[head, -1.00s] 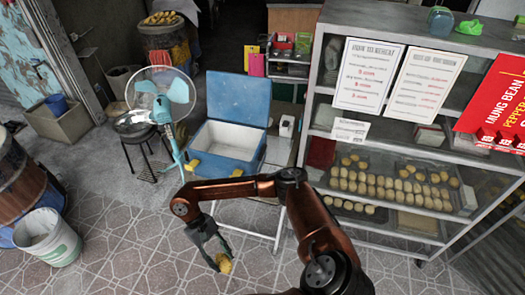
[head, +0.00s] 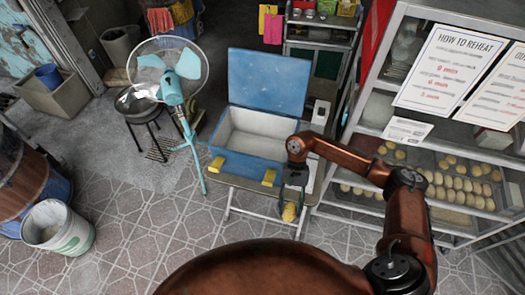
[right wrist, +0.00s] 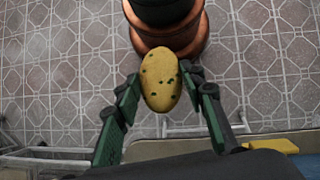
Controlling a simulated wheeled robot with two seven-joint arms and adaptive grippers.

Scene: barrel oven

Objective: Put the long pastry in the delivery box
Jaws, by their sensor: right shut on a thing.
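The long pastry (right wrist: 161,74) is oval and yellow with dark green specks. My right gripper (right wrist: 160,88) is shut on it in the right wrist view, with a finger on each side. In the head view, the right gripper (head: 290,205) points down with the pastry (head: 289,212) at its tips, at the front right of the delivery box. The delivery box (head: 232,164) is blue with a pale inside, its lid (head: 268,83) standing open at the back. The pastry is outside the box, near its front edge. My left gripper is not in view.
The box stands on a small folding table (head: 225,181). A teal fan (head: 170,90) stands left of it. A glass-shelved cabinet (head: 365,120) with trays of pastries (head: 460,187) is on the right. A white bucket (head: 57,227) stands on the tiled floor at left.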

